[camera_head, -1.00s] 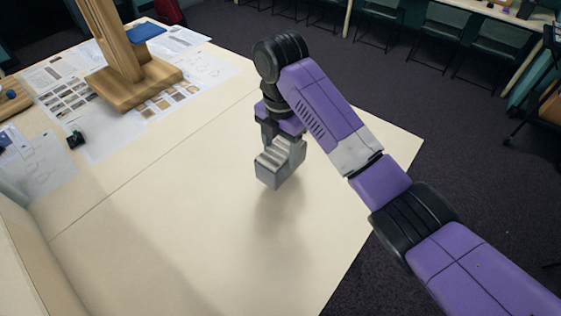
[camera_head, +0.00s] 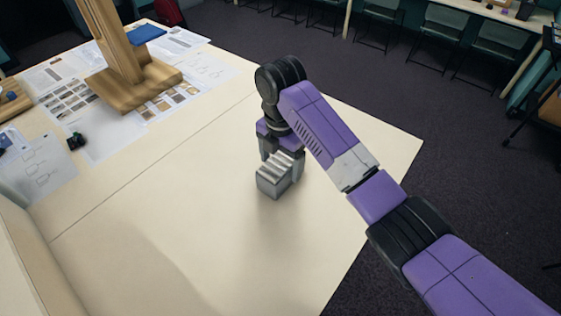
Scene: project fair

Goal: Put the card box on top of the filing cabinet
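The card box (camera_head: 272,184) is a small grey box with a ribbed, stepped top. My gripper (camera_head: 281,160) is above it, pointing down, with its grey fingers on either side of the box, and appears shut on it. The box is upright, at or just above the pale table top (camera_head: 200,220); I cannot tell whether its base touches. Its shadow lies close around its base. Nothing in view is clearly the filing cabinet.
A wooden stand (camera_head: 130,85) stands on printed sheets at the back left, near a blue item (camera_head: 148,33) and a small dark object (camera_head: 76,141). A pale raised edge (camera_head: 25,255) borders the lower left. The table's middle and front are clear. Chairs (camera_head: 430,45) stand beyond.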

